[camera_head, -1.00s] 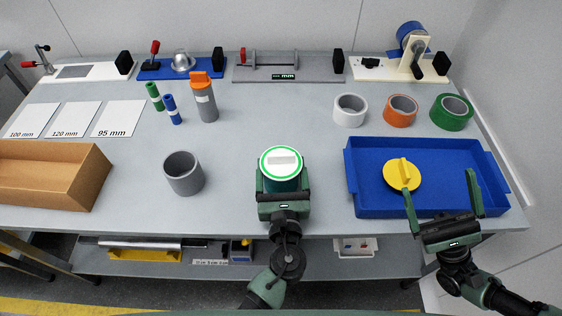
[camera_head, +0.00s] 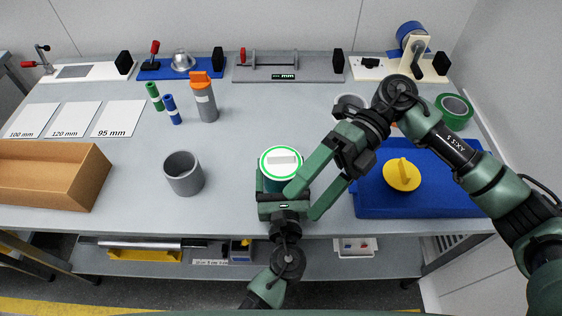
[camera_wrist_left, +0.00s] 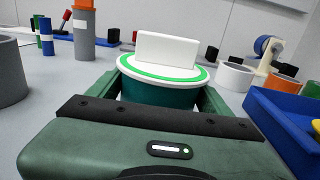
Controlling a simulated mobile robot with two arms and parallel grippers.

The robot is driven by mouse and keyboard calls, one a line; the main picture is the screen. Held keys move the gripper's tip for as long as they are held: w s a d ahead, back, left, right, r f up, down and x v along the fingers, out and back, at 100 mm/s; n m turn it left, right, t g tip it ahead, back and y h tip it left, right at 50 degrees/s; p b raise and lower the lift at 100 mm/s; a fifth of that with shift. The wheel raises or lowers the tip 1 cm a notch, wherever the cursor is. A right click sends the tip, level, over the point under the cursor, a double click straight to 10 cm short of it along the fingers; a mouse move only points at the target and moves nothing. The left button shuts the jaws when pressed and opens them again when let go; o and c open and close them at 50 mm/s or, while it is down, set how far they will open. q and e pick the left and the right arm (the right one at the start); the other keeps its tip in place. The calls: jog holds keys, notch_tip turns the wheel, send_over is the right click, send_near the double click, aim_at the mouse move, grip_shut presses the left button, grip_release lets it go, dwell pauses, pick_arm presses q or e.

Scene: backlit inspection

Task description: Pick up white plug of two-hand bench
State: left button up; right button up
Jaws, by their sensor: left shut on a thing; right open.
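The white plug (camera_head: 281,159) is a round white disc with a green ring and an upright white tab. It sits on top of a dark teal cylindrical body (camera_head: 290,183), near the front edge of the bench. In the left wrist view the plug (camera_wrist_left: 165,52) and teal body (camera_wrist_left: 160,92) stand upright between my fingers. My left gripper (camera_head: 281,180) is shut on the teal body, below the disc. My right gripper (camera_head: 303,205) is open, its fingers pointing down-left, close to the right side of the plug. Whether it touches is unclear.
A blue tray (camera_head: 430,207) at the right holds a yellow plug (camera_head: 402,174). My right arm partly covers the white tape roll (camera_head: 347,102).

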pick_arm(q)
jog(key=shift+s+f, duration=0.1)
jog(key=shift+f, duration=0.25)
pick_arm(e)
jog(key=w+a+f+n+t+h, duration=0.1)
jog(key=w+n+t+h, duration=0.25)
jog(key=w+n, duration=0.25)
jog(key=n+t+h, duration=0.2)
jog(key=n+t, duration=0.4)
send_near(284, 154)
jog(key=x, duration=0.6)
jog(key=shift+w+a, duration=0.1)
jog(key=shift+w, duration=0.05)
jog(key=shift+x, duration=2.75)
jog(key=shift+c, duration=0.3)
jog(key=c, duration=1.1)
notch_tip(284, 154, up, 10)
jog(key=shift+r, duration=0.1)
